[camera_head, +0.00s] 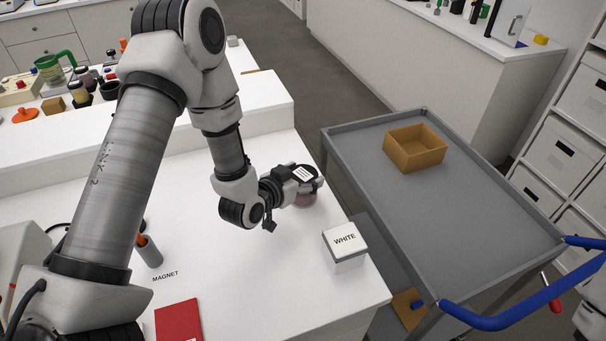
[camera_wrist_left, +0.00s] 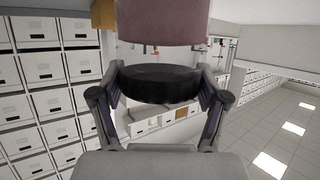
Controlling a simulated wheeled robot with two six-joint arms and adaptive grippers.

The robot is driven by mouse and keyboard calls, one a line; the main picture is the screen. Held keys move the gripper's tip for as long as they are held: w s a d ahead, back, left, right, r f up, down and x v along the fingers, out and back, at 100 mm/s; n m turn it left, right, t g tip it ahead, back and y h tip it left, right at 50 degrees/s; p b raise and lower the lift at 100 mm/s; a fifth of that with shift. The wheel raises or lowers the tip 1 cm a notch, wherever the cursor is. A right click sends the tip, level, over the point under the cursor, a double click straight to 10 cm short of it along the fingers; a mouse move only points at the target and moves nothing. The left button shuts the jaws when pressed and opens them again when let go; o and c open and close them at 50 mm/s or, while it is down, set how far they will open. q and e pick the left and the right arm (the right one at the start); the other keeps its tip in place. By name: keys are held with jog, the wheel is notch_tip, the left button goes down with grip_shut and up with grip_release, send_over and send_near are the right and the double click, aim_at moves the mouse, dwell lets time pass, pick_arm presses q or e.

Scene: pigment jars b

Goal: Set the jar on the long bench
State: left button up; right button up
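A jar (camera_head: 305,199) with a dull pink body and a black lid is at my left gripper (camera_head: 304,178), by the right edge of the near white bench (camera_head: 245,270). In the left wrist view, which is upside down, the pink body (camera_wrist_left: 163,22) is at the top and the black lid (camera_wrist_left: 160,84) lies between the two fingers of the left gripper (camera_wrist_left: 161,90). The fingers are closed against the lid's sides. I cannot tell whether the jar's base touches the bench. My right gripper is not in view.
A white block marked WHITE (camera_head: 344,249) and a red flat item (camera_head: 179,320) are on the near bench. A grey cart (camera_head: 470,215) to the right carries an open cardboard-coloured box (camera_head: 415,150). Another white bench (camera_head: 430,32) stands behind. Jars and a green jug (camera_head: 52,70) are at left.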

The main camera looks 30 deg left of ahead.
pick_arm(q)
jog(key=o, duration=0.3)
jog(key=shift+s+r, duration=0.15)
jog(key=shift+s, duration=0.15)
jog(key=p+v, duration=0.7)
jog(key=v, duration=0.4)
jog(key=shift+s, duration=0.25)
jog(key=shift+w, duration=0.1)
